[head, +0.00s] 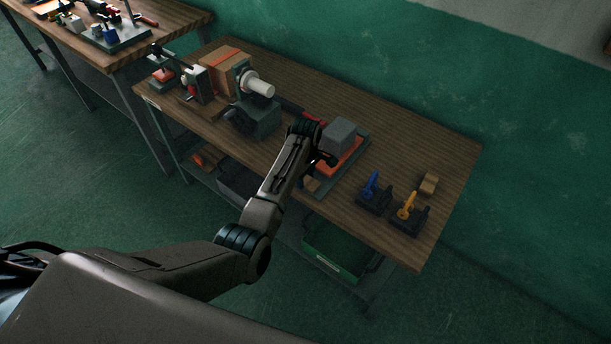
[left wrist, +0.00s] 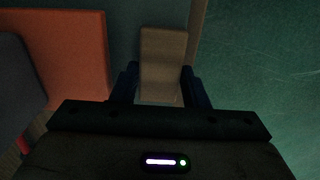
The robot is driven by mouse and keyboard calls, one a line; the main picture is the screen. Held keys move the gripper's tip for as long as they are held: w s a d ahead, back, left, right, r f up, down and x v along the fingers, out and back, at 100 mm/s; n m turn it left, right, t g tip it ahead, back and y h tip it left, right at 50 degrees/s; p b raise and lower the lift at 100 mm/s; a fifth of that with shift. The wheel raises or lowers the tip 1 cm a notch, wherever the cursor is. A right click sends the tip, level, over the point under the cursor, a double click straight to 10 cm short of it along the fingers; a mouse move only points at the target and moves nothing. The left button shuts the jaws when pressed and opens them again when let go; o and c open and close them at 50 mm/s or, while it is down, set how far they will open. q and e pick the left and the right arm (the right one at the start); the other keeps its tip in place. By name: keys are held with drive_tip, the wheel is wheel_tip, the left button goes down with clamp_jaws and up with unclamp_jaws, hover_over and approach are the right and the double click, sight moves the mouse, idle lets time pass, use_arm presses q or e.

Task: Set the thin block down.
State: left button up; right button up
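The thin block (left wrist: 163,55) is tan and wood-like; in the left wrist view it lies between the two dark fingers of my left gripper (left wrist: 161,88), which press close on both its sides. The wrist hides part of the gripper there. I cannot tell whether the block touches the surface below. My right gripper is not in view.
A grey block (head: 340,136) stands on the orange pad close to my gripper. A machine (head: 256,112) stands to the left. A green bin (head: 335,250) is below.

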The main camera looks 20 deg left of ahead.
sight(306, 179)
use_arm(q)
drive_tip(key=shift+o, duration=0.6)
drive_tip(key=shift+r, duration=0.25)
wheel_tip(306, 179, up, 12)
drive_tip(key=b, duration=0.2)
drive_tip(key=shift+b, duration=0.35)
drive_tip(key=shift+f, duration=0.1)
idle(0.3)
